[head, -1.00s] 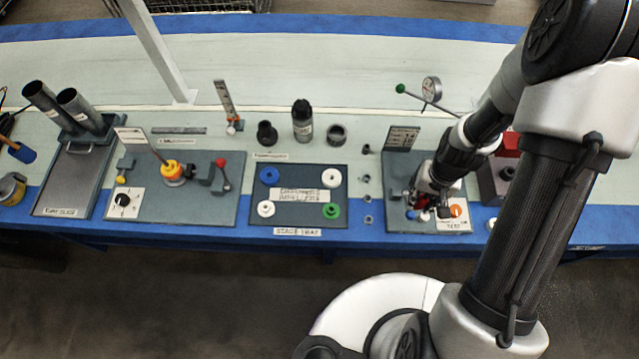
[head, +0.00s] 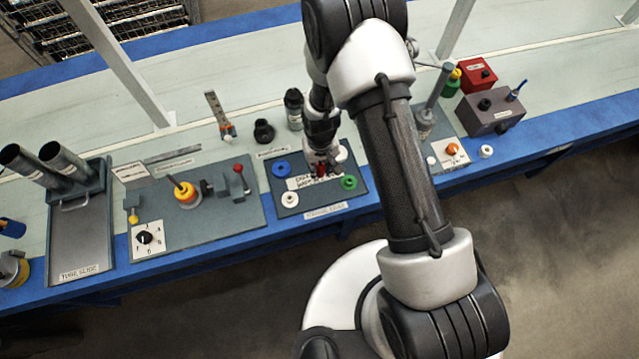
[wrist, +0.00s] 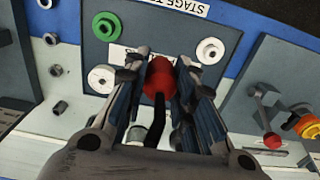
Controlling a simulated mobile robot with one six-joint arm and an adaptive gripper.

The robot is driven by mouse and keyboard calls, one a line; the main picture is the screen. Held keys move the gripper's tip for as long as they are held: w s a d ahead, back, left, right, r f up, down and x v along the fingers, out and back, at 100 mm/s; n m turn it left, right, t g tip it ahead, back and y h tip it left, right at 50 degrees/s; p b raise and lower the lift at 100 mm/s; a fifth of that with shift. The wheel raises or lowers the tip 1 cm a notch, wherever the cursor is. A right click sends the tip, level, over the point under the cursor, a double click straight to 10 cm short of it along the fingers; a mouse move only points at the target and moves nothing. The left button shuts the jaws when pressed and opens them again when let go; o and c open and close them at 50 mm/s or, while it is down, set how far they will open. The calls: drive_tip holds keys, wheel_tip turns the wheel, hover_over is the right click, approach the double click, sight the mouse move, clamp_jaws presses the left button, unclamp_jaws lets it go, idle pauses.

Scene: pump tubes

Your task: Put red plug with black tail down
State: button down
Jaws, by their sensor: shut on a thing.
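The red plug with black tail (wrist: 159,76) is between the fingers of my gripper (wrist: 165,65) in the wrist view, its black tail running back toward the palm. In the head view my gripper (head: 321,172) is over the dark stage tray (head: 275,211), and a bit of red shows at its fingertips. My gripper is shut on the plug. I cannot tell whether the plug touches the tray. The tray also shows in the wrist view (wrist: 176,20), with a white label under the plug, partly hidden by the fingers.
On the tray are a blue ring (head: 281,169), a white ring (head: 289,199) and a green ring (head: 349,182). A white ring by the gripper shows in the wrist view (wrist: 101,78). A panel with a yellow-orange part (head: 186,194) and red-knobbed lever (head: 239,170) stands left.

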wheel_tip(320, 180, down, 12)
drive_tip(key=b, duration=0.2)
drive_tip(key=shift+a+r+b, duration=0.1)
drive_tip(key=shift+r+b, duration=0.05)
drive_tip(key=shift+b, duration=0.15)
drive_tip(key=shift+s, duration=0.1)
drive_tip(key=shift+f, duration=0.25)
drive_tip(key=c, duration=1.3)
unclamp_jaws()
drive_tip(key=shift+r, duration=0.1)
drive_tip(key=shift+c, duration=0.2)
wheel_tip(320, 180, up, 12)
drive_tip(key=p, duration=0.3)
drive_tip(key=shift+r, duration=0.25)
